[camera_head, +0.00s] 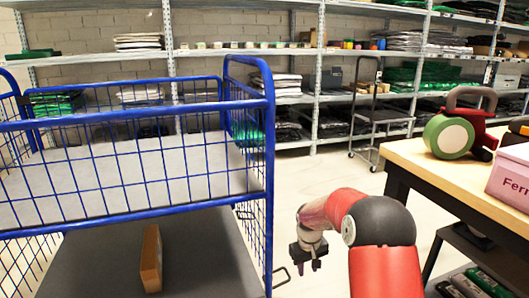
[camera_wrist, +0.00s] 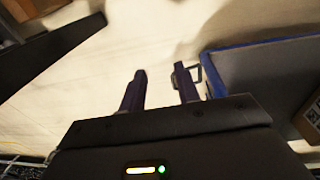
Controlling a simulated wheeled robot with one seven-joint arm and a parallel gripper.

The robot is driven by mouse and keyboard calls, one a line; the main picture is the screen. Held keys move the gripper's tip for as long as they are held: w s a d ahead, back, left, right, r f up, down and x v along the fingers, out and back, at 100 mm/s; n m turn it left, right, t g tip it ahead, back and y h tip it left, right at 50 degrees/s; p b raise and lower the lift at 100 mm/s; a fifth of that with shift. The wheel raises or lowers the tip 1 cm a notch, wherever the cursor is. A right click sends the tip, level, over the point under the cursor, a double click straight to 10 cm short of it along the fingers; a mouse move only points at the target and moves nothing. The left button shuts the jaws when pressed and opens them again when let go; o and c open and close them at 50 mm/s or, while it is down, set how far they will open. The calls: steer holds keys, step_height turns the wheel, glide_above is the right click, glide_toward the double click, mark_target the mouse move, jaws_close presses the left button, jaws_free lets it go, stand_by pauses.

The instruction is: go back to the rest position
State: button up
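My red and black arm reaches forward from the bottom right of the head view. My gripper (camera_head: 308,254) hangs over the floor, between the blue cart and the table. In the wrist view the two fingers of my gripper (camera_wrist: 160,88) are apart with only bare floor between them. The gripper is open and empty. A cart handle shows close to the right fingertip in that view; I cannot tell the gap in depth.
A blue wire cart (camera_head: 268,150) stands on the left, with a brown box (camera_head: 151,260) on its lower shelf. A wooden table (camera_head: 420,160) stands on the right with a tape dispenser (camera_head: 450,137) and a pink box (camera_head: 510,178). A trolley (camera_head: 378,114) and shelves are behind. Floor between is clear.

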steer(key=s+d+r+m+t+p, duration=0.1)
steer(key=s+r+p, duration=0.1)
steer(key=s+r, duration=0.7)
steer(key=s+r+m+t+p, duration=0.15)
steer(key=s+r, duration=0.35)
steer(key=r, duration=0.9)
steer(key=s+r+t+p, duration=0.1)
steer(key=s+r+p, duration=0.1)
steer(key=s, duration=0.8)
steer(key=s+r+m+t+p, duration=0.1)
steer(key=s+r, duration=0.4)
steer(key=s, duration=0.6)
steer(key=shift+d+y+p, duration=0.3)
steer(key=shift+d+p, duration=0.15)
steer(key=shift+p, duration=0.3)
